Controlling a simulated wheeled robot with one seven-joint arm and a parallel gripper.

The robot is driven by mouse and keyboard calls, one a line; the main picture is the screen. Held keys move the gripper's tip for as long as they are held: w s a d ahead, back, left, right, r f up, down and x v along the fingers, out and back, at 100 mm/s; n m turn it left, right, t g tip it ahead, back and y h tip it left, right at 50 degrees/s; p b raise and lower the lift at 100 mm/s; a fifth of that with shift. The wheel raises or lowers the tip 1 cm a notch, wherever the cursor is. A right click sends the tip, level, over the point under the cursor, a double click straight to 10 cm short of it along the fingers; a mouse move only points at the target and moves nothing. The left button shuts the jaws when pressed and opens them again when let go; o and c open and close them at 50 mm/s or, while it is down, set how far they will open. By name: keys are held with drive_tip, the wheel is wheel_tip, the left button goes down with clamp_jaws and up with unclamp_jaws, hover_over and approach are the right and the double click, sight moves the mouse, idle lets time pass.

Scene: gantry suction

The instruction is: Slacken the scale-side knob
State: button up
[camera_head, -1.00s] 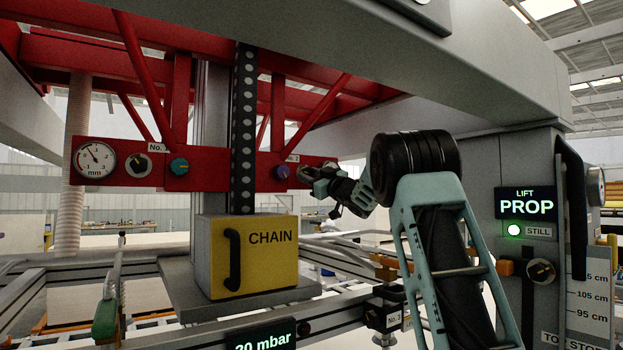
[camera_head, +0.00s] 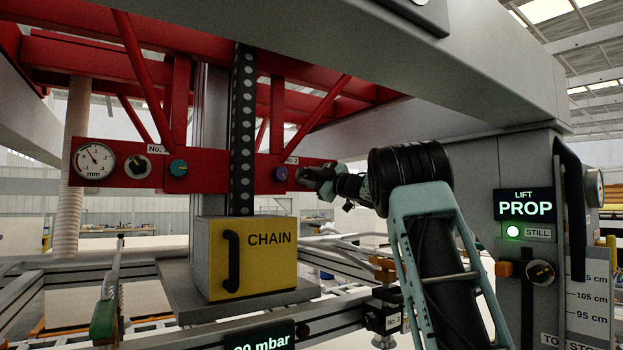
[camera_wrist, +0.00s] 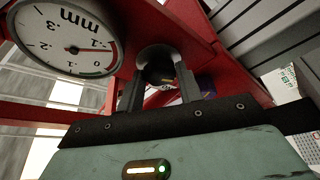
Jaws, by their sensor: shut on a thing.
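In the head view, the red crossbeam (camera_head: 215,172) carries a knob with a yellow mark (camera_head: 137,167) and a teal knob (camera_head: 179,168) on the left. Right of the chain column sits a purple knob (camera_head: 281,174), by the No. 2 label (camera_head: 291,160). The vertical cm scale (camera_head: 588,298) is on the grey post at right. My gripper (camera_head: 305,175) is at the beam's right end, just right of the purple knob. In the wrist view, my gripper (camera_wrist: 160,88) is shut on a dark knob (camera_wrist: 158,72) with a round metal base; the fingers partly hide it.
A mm dial gauge (camera_wrist: 65,38) appears upside down close beside the gripped knob. The yellow CHAIN box (camera_head: 265,262) stands below the beam. The grey post bears a lit PROP sign (camera_head: 525,206), a green STILL light (camera_head: 513,231) and another knob (camera_head: 540,272).

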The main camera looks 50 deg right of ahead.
drive_tip(key=o, duration=1)
drive_tip(key=b+v, duration=0.6)
drive_tip(key=v, duration=1.1)
drive_tip(key=shift+s+f, duration=0.1)
drive_tip(key=shift+s, duration=0.15)
